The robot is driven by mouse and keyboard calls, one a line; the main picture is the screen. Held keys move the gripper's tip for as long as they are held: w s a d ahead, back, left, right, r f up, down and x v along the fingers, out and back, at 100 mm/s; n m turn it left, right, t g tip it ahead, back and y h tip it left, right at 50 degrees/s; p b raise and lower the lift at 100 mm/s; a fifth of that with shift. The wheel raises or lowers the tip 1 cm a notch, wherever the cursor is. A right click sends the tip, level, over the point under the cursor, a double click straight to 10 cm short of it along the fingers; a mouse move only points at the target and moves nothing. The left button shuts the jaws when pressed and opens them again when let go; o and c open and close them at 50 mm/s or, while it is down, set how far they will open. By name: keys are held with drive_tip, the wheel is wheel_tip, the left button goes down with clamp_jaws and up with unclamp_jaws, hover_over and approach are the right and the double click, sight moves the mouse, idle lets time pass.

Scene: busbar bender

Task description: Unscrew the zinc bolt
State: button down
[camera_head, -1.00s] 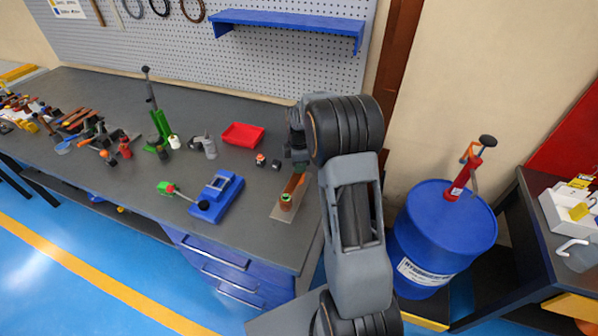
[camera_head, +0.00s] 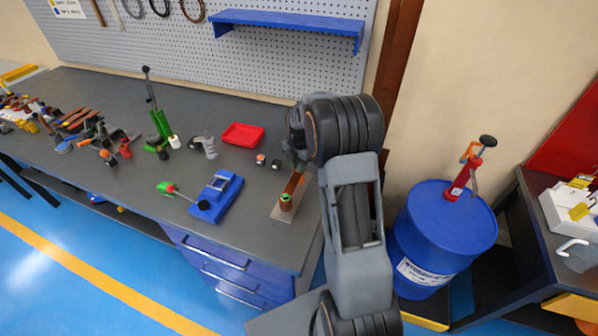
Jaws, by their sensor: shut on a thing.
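A copper-coloured bar (camera_head: 293,184) sits on a pale flat plate (camera_head: 279,212) at the right front of the workbench. A small green and orange round part (camera_head: 286,201) stands at the bar's near end. My gripper (camera_head: 299,164) is over the far end of the bar, small and dark, partly hidden by my own arm. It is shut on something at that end. The zinc bolt itself cannot be made out; the arm and gripper cover that spot.
A blue drum (camera_head: 430,225) stands right of my arm. Bare bench top lies around the vise.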

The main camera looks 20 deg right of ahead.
drive_tip(key=shift+n, duration=0.8)
drive_tip(key=n, duration=0.5)
drive_tip(key=shift+n, duration=0.4)
drive_tip(key=c, duration=1.3)
unclamp_jaws()
drive_tip(key=shift+c, duration=0.2)
drive_tip(key=m, duration=0.5)
drive_tip(key=shift+m, duration=0.4)
